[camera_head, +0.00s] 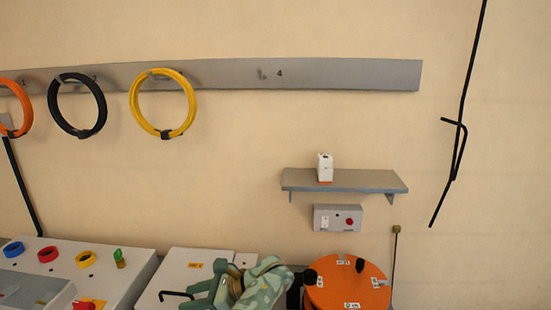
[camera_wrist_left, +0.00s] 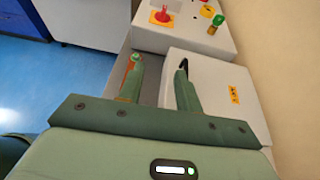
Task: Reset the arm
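My left gripper (camera_head: 208,284) is at the bottom middle of the head view, over the right part of a white box (camera_head: 190,265) with a yellow label. In the left wrist view its two green fingers (camera_wrist_left: 159,62) are spread apart, with nothing held between them. A black bent handle (camera_head: 176,294) sticks out on the box, left of the gripper. In the left wrist view a black piece (camera_wrist_left: 183,64) shows right at the right fingertip; I cannot tell whether they touch. My right gripper is not in view.
Left stands a grey console (camera_head: 120,283) with coloured buttons and a green-topped key switch. An orange disc (camera_head: 345,287) with black knobs is right of my arm. Above are a wall shelf (camera_head: 365,180), a switch box (camera_head: 338,218) and a rail (camera_head: 345,73) holding coloured coils.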

